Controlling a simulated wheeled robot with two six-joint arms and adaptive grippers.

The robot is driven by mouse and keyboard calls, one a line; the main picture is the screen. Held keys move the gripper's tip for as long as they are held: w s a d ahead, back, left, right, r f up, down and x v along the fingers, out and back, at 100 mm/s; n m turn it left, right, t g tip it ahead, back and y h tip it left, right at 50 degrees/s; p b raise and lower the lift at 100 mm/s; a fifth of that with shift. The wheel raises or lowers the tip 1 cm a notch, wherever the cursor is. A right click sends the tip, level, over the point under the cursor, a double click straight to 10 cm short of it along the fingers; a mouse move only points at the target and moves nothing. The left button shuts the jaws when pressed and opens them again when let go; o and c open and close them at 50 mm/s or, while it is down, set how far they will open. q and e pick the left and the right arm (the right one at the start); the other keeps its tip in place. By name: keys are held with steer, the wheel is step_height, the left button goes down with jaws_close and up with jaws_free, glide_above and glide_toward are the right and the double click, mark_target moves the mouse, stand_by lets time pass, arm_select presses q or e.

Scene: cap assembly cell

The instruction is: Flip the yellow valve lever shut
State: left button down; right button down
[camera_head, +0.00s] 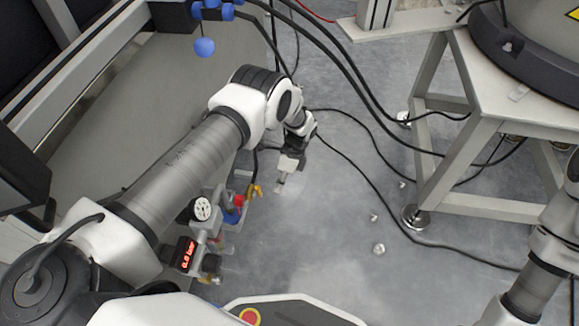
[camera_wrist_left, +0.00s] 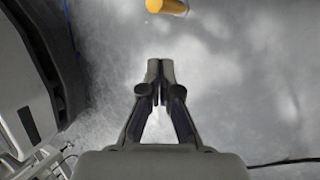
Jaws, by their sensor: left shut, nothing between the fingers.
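The yellow valve lever (camera_head: 254,191) sticks out to the right from the valve assembly on the side of the grey cabinet, at the centre left of the head view. In the left wrist view the yellow lever (camera_wrist_left: 167,6) shows at the top edge, partly cut off, just beyond the fingertips. My left gripper (camera_head: 281,187) points down to the right of the lever, apart from it. In the left wrist view its fingers (camera_wrist_left: 160,80) are closed together with nothing between them. My right gripper is out of view; only part of my right arm shows at the lower right.
A round pressure gauge (camera_head: 202,209), a red digital display (camera_head: 187,254) reading about 0.0 and red and blue fittings (camera_head: 234,209) sit beside the lever. A white-legged stand (camera_head: 470,135) is at the right. Black cables (camera_head: 365,185) cross the floor, which is otherwise mostly open.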

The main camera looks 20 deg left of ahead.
arm_select(q)
steer(key=w+b, duration=0.2)
steer(key=w, duration=0.4)
steer(key=shift+w+r, duration=0.2)
steer(key=shift+r, duration=0.15)
